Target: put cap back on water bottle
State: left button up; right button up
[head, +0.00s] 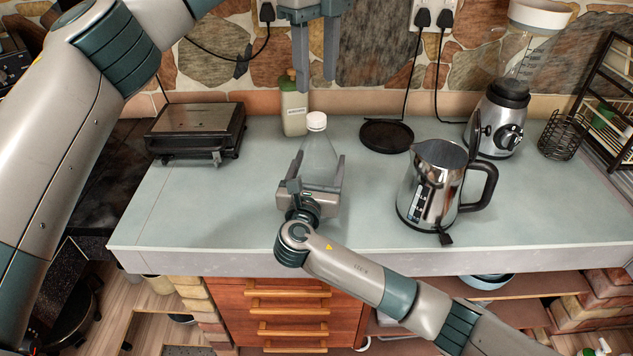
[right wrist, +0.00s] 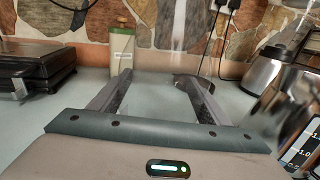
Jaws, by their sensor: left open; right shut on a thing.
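The clear water bottle (head: 319,152) stands upright on the pale counter. A white cap (head: 316,121) sits at the top of its neck; I cannot tell how tightly it is seated. My right gripper (head: 319,162) is shut on the bottle's body, one finger on each side. In the right wrist view its fingers (right wrist: 152,80) show, but the clear bottle between them is hard to make out. My left gripper (head: 316,84) points down, open and empty, above and apart from the cap. Its upper part is cut off by the frame's top.
A metal kettle (head: 432,188) stands to the right on the counter (head: 240,225), with its black base (head: 386,136) behind it. A green-topped bottle (head: 293,108) stands behind the water bottle. A grill (head: 197,132) is at left, a blender (head: 500,118) at right.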

aim_at(316, 116)
pick_arm(q)
jog(key=shift+f, duration=0.1)
jog(key=shift+f, duration=3.9)
jog(key=c, duration=1.1)
